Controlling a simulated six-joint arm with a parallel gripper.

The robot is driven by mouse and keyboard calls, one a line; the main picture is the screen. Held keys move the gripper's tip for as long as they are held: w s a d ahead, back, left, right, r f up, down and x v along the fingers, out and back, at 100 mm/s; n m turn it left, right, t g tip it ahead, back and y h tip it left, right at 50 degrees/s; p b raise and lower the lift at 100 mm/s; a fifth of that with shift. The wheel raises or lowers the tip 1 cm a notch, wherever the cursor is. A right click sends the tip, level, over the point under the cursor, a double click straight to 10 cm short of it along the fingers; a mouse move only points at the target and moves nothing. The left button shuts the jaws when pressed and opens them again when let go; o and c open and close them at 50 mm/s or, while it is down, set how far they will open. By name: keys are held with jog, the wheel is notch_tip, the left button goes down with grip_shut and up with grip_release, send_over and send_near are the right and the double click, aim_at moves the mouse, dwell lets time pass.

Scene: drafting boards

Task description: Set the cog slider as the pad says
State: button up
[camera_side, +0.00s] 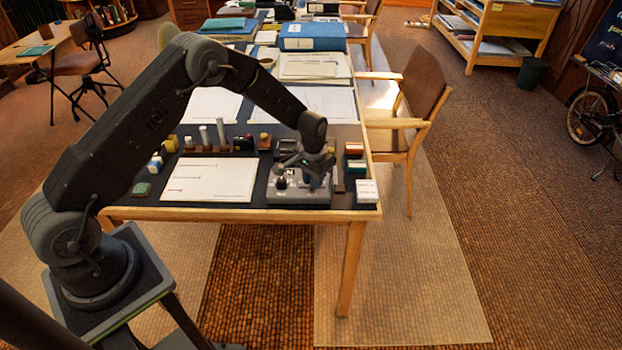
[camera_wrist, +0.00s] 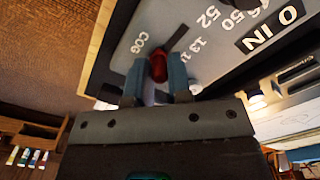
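The grey device (camera_side: 300,192) sits at the near right of the table top. In the wrist view its grey panel (camera_wrist: 190,22) carries the label COG, numbers such as 13, 52 and 50, and a black plate (camera_wrist: 272,25) reading "0 IN". A red slider knob (camera_wrist: 158,64) stands beside COG and 13. My gripper (camera_wrist: 157,78) has one finger on each side of this knob, with no clear gap, and appears shut on it. In the side view my gripper (camera_side: 308,178) is low over the device and hides part of it. A small white pad (camera_side: 367,190) stands at right; its writing is too small to read.
A large white sheet (camera_side: 210,180) lies left of the device. Small blocks and upright pegs (camera_side: 221,131) stand behind the sheet. Red and green boxes (camera_side: 355,150) stand behind the pad. A chair (camera_side: 415,90) is close to the table's right edge.

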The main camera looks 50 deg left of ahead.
jog(key=o, duration=0.4)
jog(key=shift+r, duration=0.1)
notch_tip(320, 180, up, 14)
jog(key=shift+f, duration=0.15)
dwell(0.4)
